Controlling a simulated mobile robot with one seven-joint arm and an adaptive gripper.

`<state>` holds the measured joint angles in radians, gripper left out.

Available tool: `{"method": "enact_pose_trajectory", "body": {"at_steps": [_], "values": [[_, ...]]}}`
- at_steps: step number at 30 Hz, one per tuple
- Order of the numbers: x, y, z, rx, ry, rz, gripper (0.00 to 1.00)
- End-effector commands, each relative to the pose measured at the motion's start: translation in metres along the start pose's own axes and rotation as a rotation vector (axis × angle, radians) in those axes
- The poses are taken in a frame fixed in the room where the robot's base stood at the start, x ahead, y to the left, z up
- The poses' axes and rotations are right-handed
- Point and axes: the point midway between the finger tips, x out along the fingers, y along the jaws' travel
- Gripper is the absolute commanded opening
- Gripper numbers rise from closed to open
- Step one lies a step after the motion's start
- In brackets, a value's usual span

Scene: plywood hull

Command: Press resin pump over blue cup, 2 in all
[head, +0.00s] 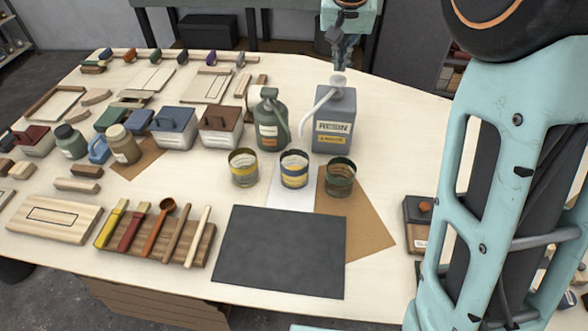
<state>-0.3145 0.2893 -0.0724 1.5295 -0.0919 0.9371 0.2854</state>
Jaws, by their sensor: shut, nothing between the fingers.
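The grey resin can (334,122), labelled RESIN, stands toward the back of the table. Its pale pump head (338,80) is on top, and its spout curves down to the left. The blue cup (294,172), with blue and yellow bands, stands in front of the can on a white sheet, below the spout tip in the picture. I cannot see inside it well. My gripper (342,64) is shut and empty, pointing down just above the pump head or at it; I cannot tell whether they touch.
A yellow-banded cup (244,170) stands left of the blue cup and a green-banded cup (340,180) right. A green pump bottle (270,120) stands close left of the can. A dark mat (280,250) lies bare in front. My arm fills the right side.

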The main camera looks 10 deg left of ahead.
Motion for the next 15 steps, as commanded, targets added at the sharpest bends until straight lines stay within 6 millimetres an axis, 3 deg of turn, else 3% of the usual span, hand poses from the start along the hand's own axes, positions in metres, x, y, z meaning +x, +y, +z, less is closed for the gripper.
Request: {"method": "enact_pose_trajectory", "body": {"at_steps": [15], "values": [[-0.05, 0.0, -0.021, 0.0, 0.001, 0.0, 0.0]]}}
